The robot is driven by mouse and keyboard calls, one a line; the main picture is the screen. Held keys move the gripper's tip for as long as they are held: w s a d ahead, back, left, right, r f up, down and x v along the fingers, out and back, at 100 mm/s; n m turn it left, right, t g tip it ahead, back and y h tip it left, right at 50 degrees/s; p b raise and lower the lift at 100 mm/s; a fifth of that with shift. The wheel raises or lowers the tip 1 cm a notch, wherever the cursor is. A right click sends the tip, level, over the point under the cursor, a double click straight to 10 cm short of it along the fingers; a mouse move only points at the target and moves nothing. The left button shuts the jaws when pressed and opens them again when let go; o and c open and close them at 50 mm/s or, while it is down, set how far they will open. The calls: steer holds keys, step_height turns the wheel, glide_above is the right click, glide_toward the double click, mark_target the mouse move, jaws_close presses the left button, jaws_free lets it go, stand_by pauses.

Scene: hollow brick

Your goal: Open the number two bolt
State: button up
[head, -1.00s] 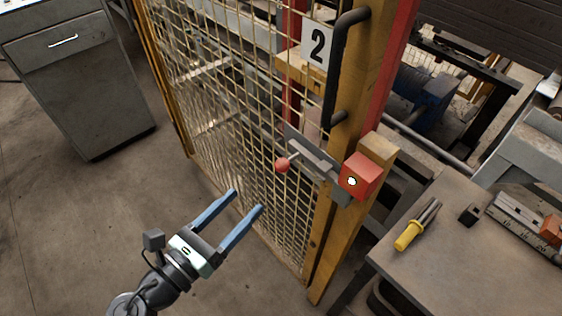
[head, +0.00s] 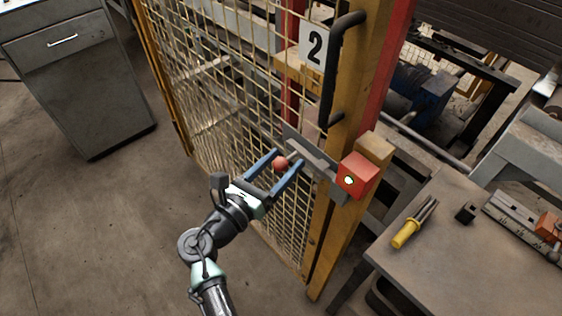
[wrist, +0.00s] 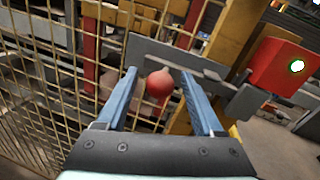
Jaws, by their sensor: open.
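The number 2 sign (head: 314,45) hangs on the yellow mesh gate, beside a black handle (head: 336,75). Below it is the grey bolt (head: 313,158) with a red ball knob (head: 281,162). A red box (head: 358,176) with a lit white button sits at the bolt's right end. My gripper (head: 287,158) is open, with its blue fingers on either side of the knob. In the wrist view the knob (wrist: 160,83) lies between the open fingers, with visible gaps to both, so they do not appear to grip it.
A workbench (head: 440,250) at the right holds a yellow-handled tool (head: 408,232), a small black block and a ruler-like scale. A grey cabinet (head: 85,90) stands at the left. The floor between is clear.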

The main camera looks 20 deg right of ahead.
jaws_close()
stand_by(0.3)
stand_by(1.1)
